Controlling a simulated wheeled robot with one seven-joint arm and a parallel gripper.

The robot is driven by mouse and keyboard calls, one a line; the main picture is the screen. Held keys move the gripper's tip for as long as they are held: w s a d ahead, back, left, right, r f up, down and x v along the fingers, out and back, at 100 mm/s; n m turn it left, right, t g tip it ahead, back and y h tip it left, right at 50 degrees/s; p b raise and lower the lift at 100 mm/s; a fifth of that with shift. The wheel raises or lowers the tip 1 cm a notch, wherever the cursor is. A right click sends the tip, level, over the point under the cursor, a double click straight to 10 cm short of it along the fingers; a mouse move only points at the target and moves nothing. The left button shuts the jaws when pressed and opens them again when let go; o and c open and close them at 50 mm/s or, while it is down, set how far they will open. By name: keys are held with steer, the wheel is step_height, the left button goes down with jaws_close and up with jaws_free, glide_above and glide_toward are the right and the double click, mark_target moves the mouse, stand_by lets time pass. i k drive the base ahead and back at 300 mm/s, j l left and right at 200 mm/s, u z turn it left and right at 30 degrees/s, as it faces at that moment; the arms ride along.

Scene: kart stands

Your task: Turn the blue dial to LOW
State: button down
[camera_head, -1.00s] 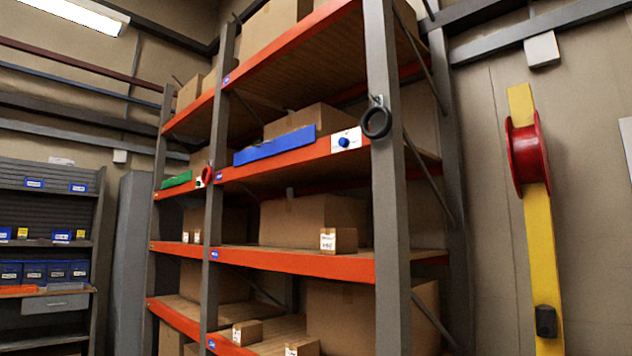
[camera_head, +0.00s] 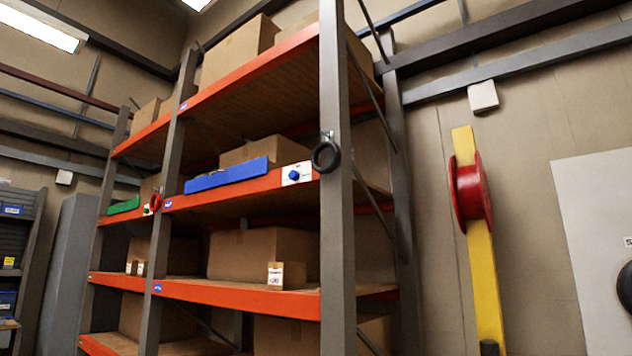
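The blue dial (camera_head: 293,175) is a small round knob on a white plate (camera_head: 304,171). The plate is fixed to the orange shelf beam (camera_head: 240,193), close to the grey front upright. It is too small to read its marks or which way the dial points. My gripper is not in view.
A black ring (camera_head: 325,156) hangs on the grey upright (camera_head: 335,240) just right of the dial. A red ring (camera_head: 156,201) and green panel (camera_head: 124,206) are farther left. Cardboard boxes (camera_head: 262,254) fill the shelves. A red reel (camera_head: 469,192) hangs on a yellow post (camera_head: 484,275).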

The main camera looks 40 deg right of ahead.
mark_target(294, 175)
steer(key=k+l+z, duration=0.15)
steer(key=l+z, duration=0.2)
steer(key=l, duration=0.25)
steer(key=l+z, duration=0.3)
steer(key=l, duration=0.35)
steer(key=k, duration=0.05)
